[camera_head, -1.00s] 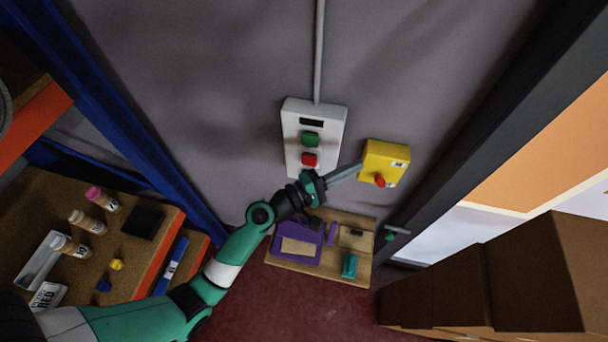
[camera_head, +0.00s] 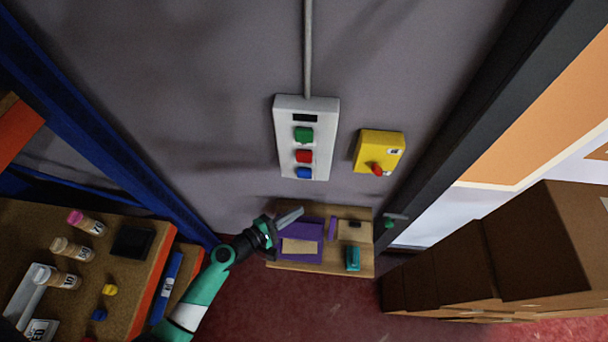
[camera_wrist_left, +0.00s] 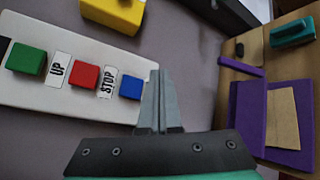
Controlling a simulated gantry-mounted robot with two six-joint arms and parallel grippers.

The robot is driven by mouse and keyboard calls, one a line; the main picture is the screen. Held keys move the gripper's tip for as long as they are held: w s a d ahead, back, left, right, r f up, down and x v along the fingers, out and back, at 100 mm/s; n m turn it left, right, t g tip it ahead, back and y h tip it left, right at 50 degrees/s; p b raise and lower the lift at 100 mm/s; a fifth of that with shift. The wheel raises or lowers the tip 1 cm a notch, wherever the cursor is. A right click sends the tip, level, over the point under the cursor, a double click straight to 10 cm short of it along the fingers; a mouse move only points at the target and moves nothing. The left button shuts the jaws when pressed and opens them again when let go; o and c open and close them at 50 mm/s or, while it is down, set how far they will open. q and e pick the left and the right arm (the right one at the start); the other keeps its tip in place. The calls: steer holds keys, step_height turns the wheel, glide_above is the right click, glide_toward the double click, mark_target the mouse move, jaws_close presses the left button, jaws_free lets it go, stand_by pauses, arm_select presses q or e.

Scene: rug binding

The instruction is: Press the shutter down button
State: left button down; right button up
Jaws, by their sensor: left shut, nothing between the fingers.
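A white control box (camera_head: 283,128) is on the grey wall in the head view. It carries a green button (camera_head: 303,134), a red button (camera_head: 304,156) and a blue button (camera_head: 304,173), top to bottom. In the left wrist view, a label "UP" lies between the green button (camera_wrist_left: 26,58) and the red button (camera_wrist_left: 85,77), and "STOP" lies between red and the blue button (camera_wrist_left: 130,87). No label past blue is visible; the gripper covers part there. My left gripper (camera_head: 297,213) is shut and empty, below the box and apart from it. My right gripper is not in view.
A yellow box (camera_head: 372,145) with a red knob is right of the control box. A wooden board (camera_head: 357,213) with purple and teal items sits below. A shelf (camera_head: 45,220) with bottles stands left; brown boxes (camera_head: 540,235) stand right.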

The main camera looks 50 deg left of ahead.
mark_target(304, 174)
arm_select(q)
steer(key=w+a+b, duration=0.2)
steer(key=w+a, duration=0.3)
steer(key=w, duration=0.1)
steer(key=shift+w+a, duration=0.3)
steer(key=shift+w, duration=0.1)
steer(key=shift+w, duration=0.1)
stand_by(1.8)
steer(key=shift+w+a, duration=0.2)
steer(key=shift+a, duration=0.05)
